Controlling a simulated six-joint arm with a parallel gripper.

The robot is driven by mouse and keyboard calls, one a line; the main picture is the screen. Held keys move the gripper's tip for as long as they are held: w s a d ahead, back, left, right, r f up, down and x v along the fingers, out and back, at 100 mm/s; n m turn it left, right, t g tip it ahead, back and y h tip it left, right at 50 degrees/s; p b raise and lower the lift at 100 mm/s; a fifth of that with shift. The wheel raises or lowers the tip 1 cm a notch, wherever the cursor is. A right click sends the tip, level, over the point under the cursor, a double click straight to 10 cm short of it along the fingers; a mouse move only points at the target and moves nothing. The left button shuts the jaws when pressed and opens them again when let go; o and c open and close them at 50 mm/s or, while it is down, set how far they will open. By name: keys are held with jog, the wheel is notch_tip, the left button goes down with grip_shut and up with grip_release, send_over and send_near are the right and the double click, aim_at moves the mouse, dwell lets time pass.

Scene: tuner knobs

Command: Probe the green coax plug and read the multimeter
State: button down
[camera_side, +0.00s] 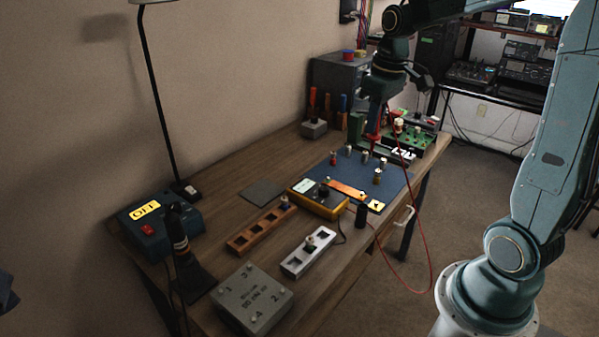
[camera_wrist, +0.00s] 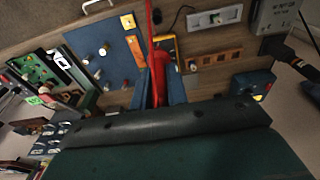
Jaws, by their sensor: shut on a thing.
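My gripper (camera_side: 375,112) is shut on a red probe (camera_side: 373,140) and holds it above the far part of a blue mat (camera_side: 398,179). In the wrist view, my gripper (camera_wrist: 161,88) shows dark fingers on both sides of the red probe (camera_wrist: 157,65). A red lead runs down from it, past the table edge. The yellow multimeter (camera_side: 318,204) lies at the mat's near side; its display is too small to read. It also shows in the wrist view (camera_wrist: 170,42). Several small plugs (camera_side: 365,158) stand on the mat. I cannot tell which is the green coax plug.
A green circuit board (camera_side: 420,137) sits at the table's far right. A brown slotted block (camera_side: 260,230), a white slotted block (camera_side: 309,252), a grey numbered box (camera_side: 250,298) and a blue box marked OFF (camera_side: 160,226) stand nearer. Bare wood lies around a dark pad (camera_side: 262,192).

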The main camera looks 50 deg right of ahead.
jog(key=shift+a, duration=0.1)
dwell(0.5)
jog(key=w+a+f+n, duration=0.2)
jog(key=a+f, duration=0.2)
jog(key=a, duration=0.4)
jog(key=w+a+f+n, duration=0.2)
jog(key=a+f, duration=0.3)
jog(key=a, duration=0.3)
jog(key=shift+w+a+y, duration=0.2)
jog(key=shift+w+y, duration=0.05)
jog(key=shift+y, duration=0.05)
jog(key=shift+f, duration=0.1)
jog(key=shift+f, duration=2.55)
jog(key=shift+f, duration=0.35)
jog(key=shift+r, duration=0.15)
jog(key=shift+r, duration=2.35)
